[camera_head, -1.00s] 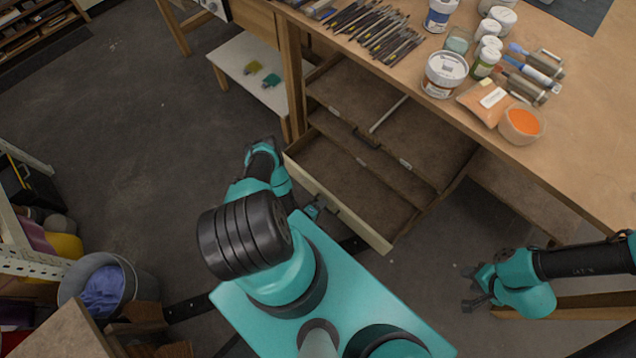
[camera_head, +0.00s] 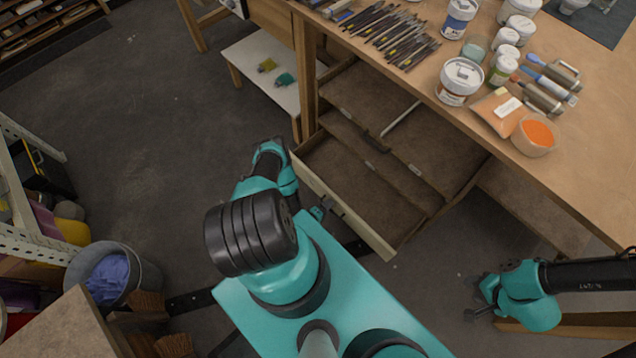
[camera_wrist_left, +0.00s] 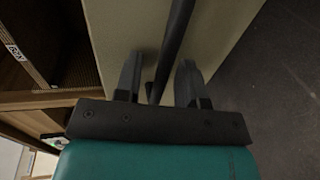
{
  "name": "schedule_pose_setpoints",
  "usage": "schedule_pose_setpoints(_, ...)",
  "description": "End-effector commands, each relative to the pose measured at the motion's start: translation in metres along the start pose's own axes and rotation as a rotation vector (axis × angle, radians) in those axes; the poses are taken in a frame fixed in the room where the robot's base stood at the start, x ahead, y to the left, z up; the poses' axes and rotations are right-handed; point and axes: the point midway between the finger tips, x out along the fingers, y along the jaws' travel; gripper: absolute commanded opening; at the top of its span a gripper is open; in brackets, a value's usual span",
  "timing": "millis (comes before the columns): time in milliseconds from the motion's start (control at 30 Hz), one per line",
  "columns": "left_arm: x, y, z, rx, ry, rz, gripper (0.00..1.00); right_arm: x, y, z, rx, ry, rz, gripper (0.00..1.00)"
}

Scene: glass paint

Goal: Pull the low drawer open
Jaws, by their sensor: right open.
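The low drawer (camera_head: 352,185) is pulled out from under the workbench, with its empty brown inside showing. Its pale front panel (camera_head: 372,234) faces the lower left. My left gripper (camera_head: 320,211) is at this front, partly hidden by my own arm in the head view. In the left wrist view, the two fingers of my left gripper (camera_wrist_left: 159,75) stand apart, one on each side of the dark bar handle (camera_wrist_left: 178,28). A gap shows between the left-hand finger and the bar. My right gripper (camera_head: 476,299) is open and empty near the floor at the right.
A higher drawer (camera_head: 418,148) is also partly out above the low one. The workbench (camera_head: 590,130) carries brushes, jars and an orange bowl (camera_head: 535,135). A grey bucket (camera_head: 140,278) stands lower left. Dark floor (camera_head: 150,130) left of the drawer is clear.

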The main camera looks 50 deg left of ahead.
Motion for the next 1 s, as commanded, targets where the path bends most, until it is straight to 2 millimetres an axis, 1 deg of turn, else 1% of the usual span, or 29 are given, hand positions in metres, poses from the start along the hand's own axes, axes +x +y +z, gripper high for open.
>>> schedule_pose_setpoints(167, -0.004, 0.000, 0.000, -0.001, 0.000, -0.001, 0.36, 0.000, 0.000, 0.000, 0.000, 0.000, 0.000, 0.43)
schedule_pose_setpoints(267, -0.010, -0.001, -0.001, 0.000, 0.001, -0.002, 0.36, 0.000, 0.000, 0.000, 0.000, 0.000, 0.000, 0.43)
schedule_pose_setpoints(1000, -0.097, -0.001, -0.001, -0.002, 0.004, -0.002, 0.36, 0.000, 0.000, 0.000, 0.000, 0.000, 0.000, 0.43)
